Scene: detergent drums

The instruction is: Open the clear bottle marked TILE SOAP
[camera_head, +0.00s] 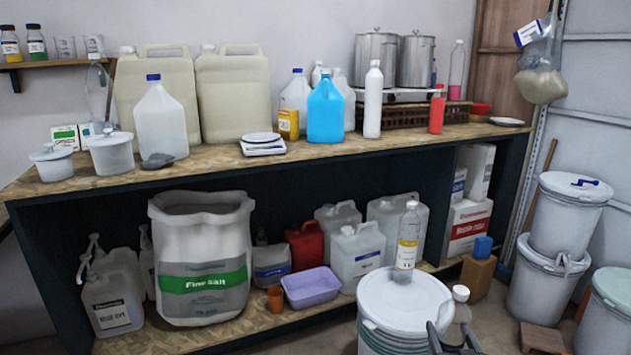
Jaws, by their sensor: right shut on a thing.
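A clear bottle (409,236) with a yellow and white label and a pale top stands upright on the lid of a white drum (405,303). Its label is too small to read. My right gripper (452,330), dark, is at the bottom edge, right of that drum's lid. It is shut on a small clear bottle (462,313) with a white cap (460,293). This bottle is partly hidden by the fingers, and I see no readable label on it. I cannot tell which bottle is marked TILE SOAP. My left gripper is not in view.
Behind is a wooden bench (225,160) with jugs, bottles and steel pots. The lower shelf holds a Fine Salt sack (205,258), several jugs and a purple tub (311,287). Stacked white drums (560,225) stand at right. Some floor shows between the drums.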

